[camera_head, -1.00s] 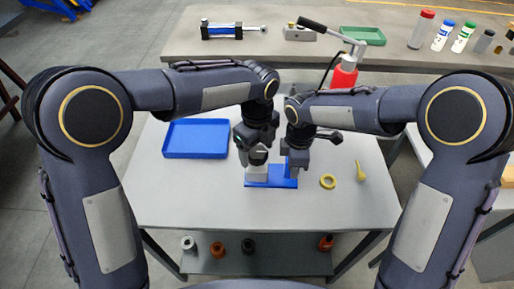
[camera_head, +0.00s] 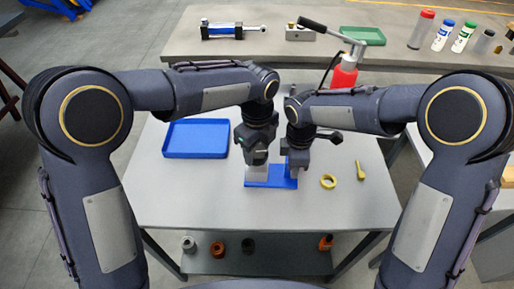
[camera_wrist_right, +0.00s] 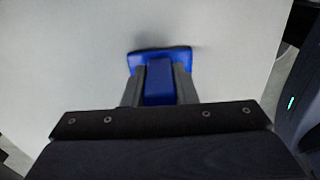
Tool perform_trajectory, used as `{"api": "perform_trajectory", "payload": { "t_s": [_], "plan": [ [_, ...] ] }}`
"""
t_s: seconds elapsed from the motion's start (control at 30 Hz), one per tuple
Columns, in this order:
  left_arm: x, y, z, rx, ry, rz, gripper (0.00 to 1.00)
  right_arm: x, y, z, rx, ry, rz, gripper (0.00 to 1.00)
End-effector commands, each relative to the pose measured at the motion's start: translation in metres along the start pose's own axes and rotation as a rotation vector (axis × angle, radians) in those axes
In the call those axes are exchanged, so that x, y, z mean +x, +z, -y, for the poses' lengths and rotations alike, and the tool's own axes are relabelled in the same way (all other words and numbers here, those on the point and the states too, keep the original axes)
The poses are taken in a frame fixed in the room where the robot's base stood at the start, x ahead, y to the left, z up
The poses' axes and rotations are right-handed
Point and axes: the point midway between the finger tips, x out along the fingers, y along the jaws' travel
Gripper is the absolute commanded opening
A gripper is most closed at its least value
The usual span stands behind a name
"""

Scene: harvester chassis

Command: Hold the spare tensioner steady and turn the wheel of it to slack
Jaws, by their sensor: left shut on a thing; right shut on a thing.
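The spare tensioner (camera_head: 270,184) is a blue piece with a flat base on the grey table, in the middle of the head view. My right gripper (camera_head: 297,165) is shut on its upright blue part at the right end. In the right wrist view the blue upright (camera_wrist_right: 159,82) sits between my right fingers (camera_wrist_right: 160,88), with the blue base beyond. My left gripper (camera_head: 256,166) is at the left end of the tensioner, shut on a grey part there, which I take to be the wheel. The gripper hides most of that part.
A blue tray (camera_head: 196,139) lies left of the tensioner. A yellow ring (camera_head: 328,181) and a yellow-green tool (camera_head: 361,171) lie to the right. The table front is clear.

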Motion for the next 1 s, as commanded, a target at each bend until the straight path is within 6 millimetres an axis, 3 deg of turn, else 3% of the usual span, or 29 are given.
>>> {"api": "perform_trajectory", "payload": {
  "t_s": [1.0],
  "plan": [
    [-0.0013, -0.0008, 0.0005, -0.903, -0.002, -0.002, 0.26, -0.0009, -0.0004, -0.0006, 0.001, 0.002, -0.002, 0.0]
  ]
}}
